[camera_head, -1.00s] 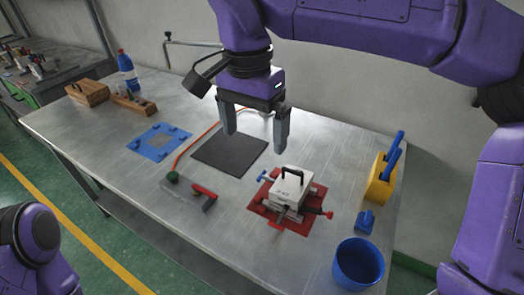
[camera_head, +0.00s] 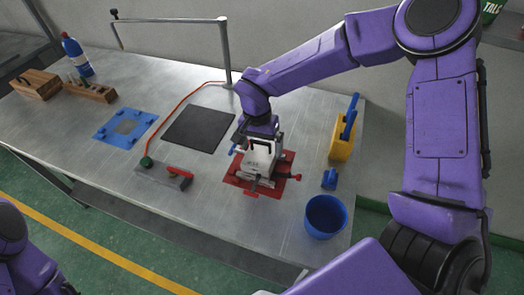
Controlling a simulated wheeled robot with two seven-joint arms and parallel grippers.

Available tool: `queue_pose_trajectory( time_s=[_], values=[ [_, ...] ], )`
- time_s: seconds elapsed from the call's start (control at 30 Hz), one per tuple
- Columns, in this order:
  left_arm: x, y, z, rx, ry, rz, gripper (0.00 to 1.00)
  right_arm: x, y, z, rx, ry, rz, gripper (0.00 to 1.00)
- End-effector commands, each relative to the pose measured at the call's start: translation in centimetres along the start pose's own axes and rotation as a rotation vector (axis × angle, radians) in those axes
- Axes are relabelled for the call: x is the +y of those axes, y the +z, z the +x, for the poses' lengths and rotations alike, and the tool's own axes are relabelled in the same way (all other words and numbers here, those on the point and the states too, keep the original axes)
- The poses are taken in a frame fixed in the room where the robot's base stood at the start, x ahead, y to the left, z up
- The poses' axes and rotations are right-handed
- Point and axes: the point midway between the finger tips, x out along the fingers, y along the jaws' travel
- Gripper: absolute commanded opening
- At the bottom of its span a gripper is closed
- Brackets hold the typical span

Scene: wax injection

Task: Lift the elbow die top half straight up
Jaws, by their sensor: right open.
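The elbow die (camera_head: 258,163) is a pale grey block with a dark handle on its top half, in the right middle of the head view. It sits upright on a red base plate (camera_head: 287,158). My right gripper (camera_head: 262,140) is open and low over the die, its fingers at the level of the top handle. The fingers and wrist partly hide the handle, and I cannot tell whether they touch it. My left gripper is out of view; only a purple part of my left arm shows at the lower left.
A blue cup (camera_head: 325,217), a small blue part (camera_head: 329,180) and a yellow holder with a blue tool (camera_head: 343,139) stand right of the die.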

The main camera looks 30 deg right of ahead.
Motion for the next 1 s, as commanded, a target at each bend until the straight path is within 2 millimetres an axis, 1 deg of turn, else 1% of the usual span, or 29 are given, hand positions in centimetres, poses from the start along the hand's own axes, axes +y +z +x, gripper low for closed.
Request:
queue_pose_trajectory(
  time_s=[0.1,0.27,0.3,0.37,0.4,0.47,0.5,0.53,0.57,0.73,0.83,0.93,1.0],
  values=[
    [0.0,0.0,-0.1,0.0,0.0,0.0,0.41,0.0,0.0,0.6,0.0,-0.001,0.001,1.0],
    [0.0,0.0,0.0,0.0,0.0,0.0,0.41,0.0,0.0,0.7,0.0,-0.001,0.001,1.0],
    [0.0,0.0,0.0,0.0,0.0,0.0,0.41,0.0,0.0,0.6,0.0,-0.001,0.001,0.87],
    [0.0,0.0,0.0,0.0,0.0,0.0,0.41,0.0,0.0,0.6,0.0,-0.001,0.001,0.67],
    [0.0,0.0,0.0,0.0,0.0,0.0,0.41,0.0,0.0,0.6,0.0,-0.001,0.001,0.54],
    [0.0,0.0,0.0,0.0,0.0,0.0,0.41,0.0,0.0,0.6,0.0,-0.001,0.001,0.35],
    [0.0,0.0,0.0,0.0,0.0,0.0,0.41,0.0,0.0,0.6,0.0,-0.001,0.001,0.23],
    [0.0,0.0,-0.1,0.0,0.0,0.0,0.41,-0.1,0.0,0.5,0.001,-0.003,0.001,0.23],
    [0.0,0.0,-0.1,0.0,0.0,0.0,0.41,-0.1,0.0,0.5,0.001,-0.003,0.001,0.14],
    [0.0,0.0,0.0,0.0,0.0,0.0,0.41,-0.1,0.0,0.4,0.001,-0.003,0.001,0.14],
    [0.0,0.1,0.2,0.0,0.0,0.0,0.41,-0.1,-0.1,0.1,0.002,-0.005,0.001,0.14],
    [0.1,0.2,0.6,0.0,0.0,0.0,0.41,0.0,-0.1,-0.8,0.001,-0.007,0.003,0.14],
    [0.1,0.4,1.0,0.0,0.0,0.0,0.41,0.0,-0.1,-1.9,0.002,-0.008,0.002,0.14]
  ],
)
